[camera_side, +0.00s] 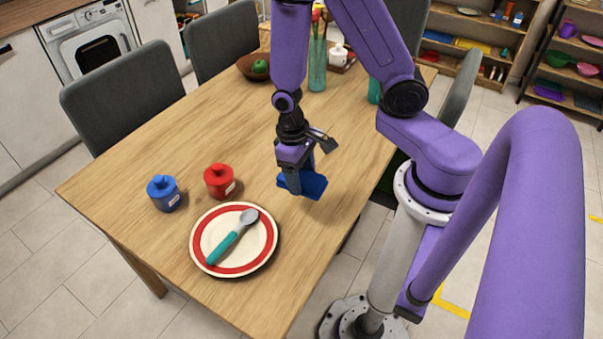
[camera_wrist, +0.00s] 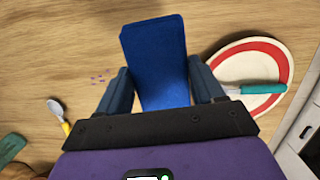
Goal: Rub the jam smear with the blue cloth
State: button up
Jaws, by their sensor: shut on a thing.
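My gripper (camera_side: 294,184) is shut on the blue cloth (camera_side: 313,185), above the right part of the wooden table. In the wrist view the cloth (camera_wrist: 154,45) stands out between the two fingers of my gripper (camera_wrist: 163,80). I cannot tell whether the cloth touches the table. The jam smear (camera_wrist: 99,76) shows in the wrist view as small purple spots on the wood, just left of the cloth and the left finger. I cannot make out the smear in the side view.
A red-rimmed plate (camera_side: 203,220) with a teal-handled spoon (camera_side: 232,236) lies at the table's near end. A yellow-handled spoon (camera_wrist: 56,112) lies left in the wrist view. A bowl (camera_side: 246,67) and teal vase (camera_side: 317,65) stand farther back.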

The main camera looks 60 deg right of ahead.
jog(key=w+d+f+m+y, duration=0.1)
jog(key=w+d+f+m, duration=0.1)
jog(key=w+d+m, duration=0.6)
jog(key=shift+m, duration=0.5)
jog(key=shift+s+a+f, duration=0.15)
jog(key=shift+a+f, duration=0.1)
jog(key=shift+f, duration=1)
jog(key=shift+s+a+f, duration=0.1)
jog(key=shift+a+f, duration=0.15)
jog(key=shift+f, duration=1.05)
jog(key=shift+s+a+f, duration=0.15)
jog(key=shift+a+f, duration=0.1)
jog(key=shift+f, duration=1)
jog(key=shift+d+f+t, duration=0.1)
jog(key=shift+d+t, duration=0.15)
jog(key=shift+t, duration=0.05)
jog(key=shift+c, duration=0.3)
jog(key=shift+d, duration=0.35)
jog(key=shift+d+f, duration=0.2)
jog(key=shift+d, duration=0.1)
jog(key=shift+d+r, duration=0.1)
jog(key=shift+d, duration=4.35)
jog(key=shift+a, duration=5.45)
notch_tip(320, 180, up, 8)
